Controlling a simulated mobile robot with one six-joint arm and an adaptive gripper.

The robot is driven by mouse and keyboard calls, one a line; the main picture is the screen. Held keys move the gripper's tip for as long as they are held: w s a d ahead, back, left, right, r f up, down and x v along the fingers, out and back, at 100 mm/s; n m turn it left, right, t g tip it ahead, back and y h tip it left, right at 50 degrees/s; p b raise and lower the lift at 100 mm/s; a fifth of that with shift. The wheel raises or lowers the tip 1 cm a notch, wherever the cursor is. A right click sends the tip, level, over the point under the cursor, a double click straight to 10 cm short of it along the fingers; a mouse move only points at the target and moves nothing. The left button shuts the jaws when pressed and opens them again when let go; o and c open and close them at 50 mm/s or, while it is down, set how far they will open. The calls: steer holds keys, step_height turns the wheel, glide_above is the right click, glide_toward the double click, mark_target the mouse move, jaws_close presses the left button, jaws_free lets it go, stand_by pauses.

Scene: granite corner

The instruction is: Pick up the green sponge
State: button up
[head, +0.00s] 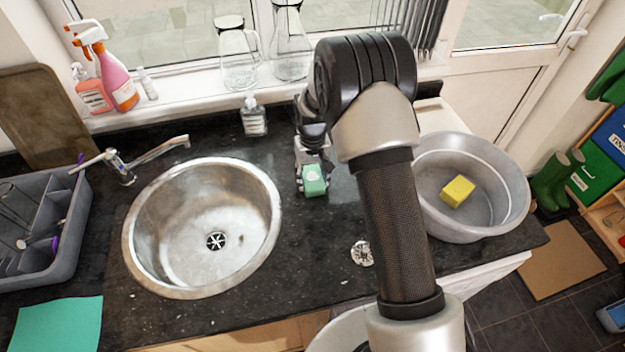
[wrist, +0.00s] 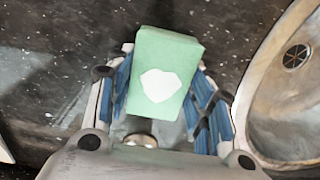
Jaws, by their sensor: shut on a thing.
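The green sponge (head: 314,180) is a small pale green block with a white patch on its face. My gripper (head: 311,172) is shut on it, above the dark granite counter to the right of the sink. In the wrist view the sponge (wrist: 166,75) sits between the two blue-padded fingers of my gripper (wrist: 165,100), one on each side. I cannot tell whether the sponge is clear of the counter or touching it.
A round steel sink (head: 203,228) lies left of my gripper. A clear bottle (head: 254,117) stands behind. A grey dish rack (head: 40,255) and a teal cloth (head: 58,325) are far left.

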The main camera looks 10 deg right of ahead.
mark_target(312, 176)
steer(key=shift+c, duration=1.4)
steer(key=shift+r, duration=0.1)
step_height(312, 176, up, 20)
steer(key=p, duration=0.4)
